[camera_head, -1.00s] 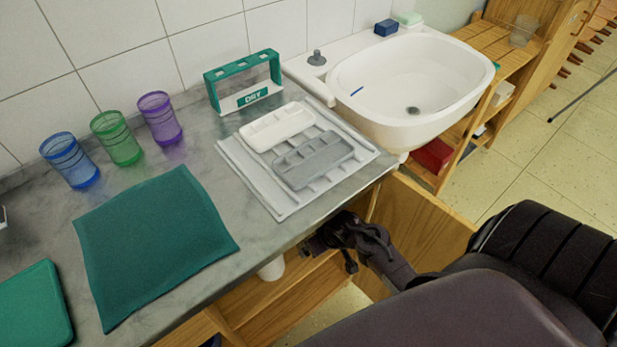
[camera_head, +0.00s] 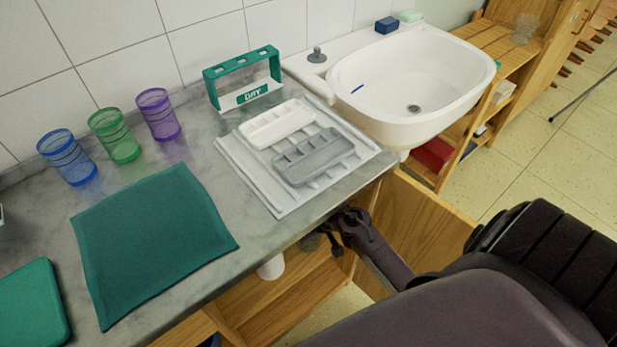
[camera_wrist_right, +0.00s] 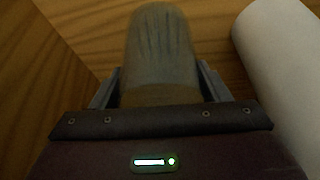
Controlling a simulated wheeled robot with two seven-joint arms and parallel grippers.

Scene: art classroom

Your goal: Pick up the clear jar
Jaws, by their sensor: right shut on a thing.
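The clear jar (camera_wrist_right: 160,45) is between the fingers of my right gripper (camera_wrist_right: 159,88) in the right wrist view. It looks smoky and see-through, with dark streaks inside. The gripper is shut on its near part, with one finger on each side. In the head view my right gripper (camera_head: 326,238) is below the counter's front edge, in the open wooden cabinet. The jar is a faint, dim shape there, partly hidden by the counter edge. My left gripper is not in view.
A white cylinder (camera_wrist_right: 285,60) stands close to the right of the jar, also seen under the counter (camera_head: 271,267). Cabinet wood surrounds them. The counter (camera_head: 205,268) overhangs the gripper. Another clear container (camera_head: 524,29) is on the shelf beyond the sink (camera_head: 440,85).

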